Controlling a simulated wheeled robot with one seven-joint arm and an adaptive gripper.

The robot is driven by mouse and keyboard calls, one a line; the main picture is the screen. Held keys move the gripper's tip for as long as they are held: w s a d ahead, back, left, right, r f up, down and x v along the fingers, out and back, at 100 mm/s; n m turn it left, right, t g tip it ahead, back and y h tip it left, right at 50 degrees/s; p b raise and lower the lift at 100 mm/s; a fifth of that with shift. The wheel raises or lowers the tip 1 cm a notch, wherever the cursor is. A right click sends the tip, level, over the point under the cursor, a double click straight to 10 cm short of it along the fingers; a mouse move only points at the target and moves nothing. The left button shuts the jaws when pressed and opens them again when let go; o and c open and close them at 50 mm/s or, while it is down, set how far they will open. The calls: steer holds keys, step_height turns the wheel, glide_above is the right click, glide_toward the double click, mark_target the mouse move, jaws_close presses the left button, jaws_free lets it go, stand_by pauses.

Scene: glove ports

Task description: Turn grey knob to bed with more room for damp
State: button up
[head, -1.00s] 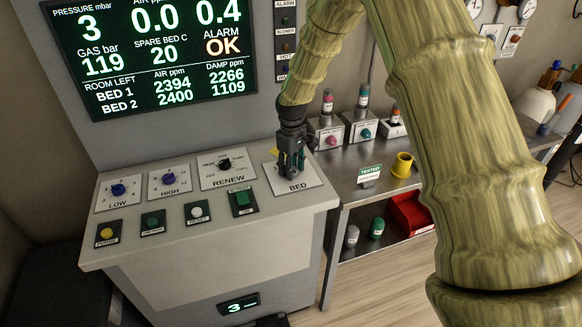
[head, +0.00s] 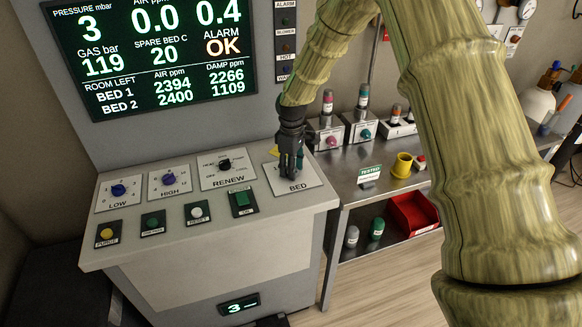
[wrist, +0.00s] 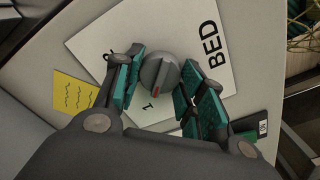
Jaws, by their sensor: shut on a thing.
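The grey knob (wrist: 160,70) sits on the white BED plate (wrist: 205,50) in the wrist view. Its red mark points toward the "1" on the plate; another mark lies on the far side, too small to read. My gripper (wrist: 158,78) is shut on the knob, with a teal-padded finger on either side. In the head view my gripper (head: 290,172) stands over the BED plate (head: 296,188) and hides the knob. The display (head: 150,55) lists damp room left as 2266 for BED 1 and 1109 for BED 2.
The LOW knob (head: 118,190), HIGH knob (head: 169,180) and RENEW knob (head: 225,164) lie left on the panel. Buttons line its front, with a green switch (head: 242,198) close by. A yellow note (wrist: 75,95) lies beside the plate. A steel bench (head: 350,190) stands right.

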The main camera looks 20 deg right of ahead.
steer(key=o, duration=1.1)
steer(key=shift+c, duration=0.2)
step_height(320, 180, up, 12)
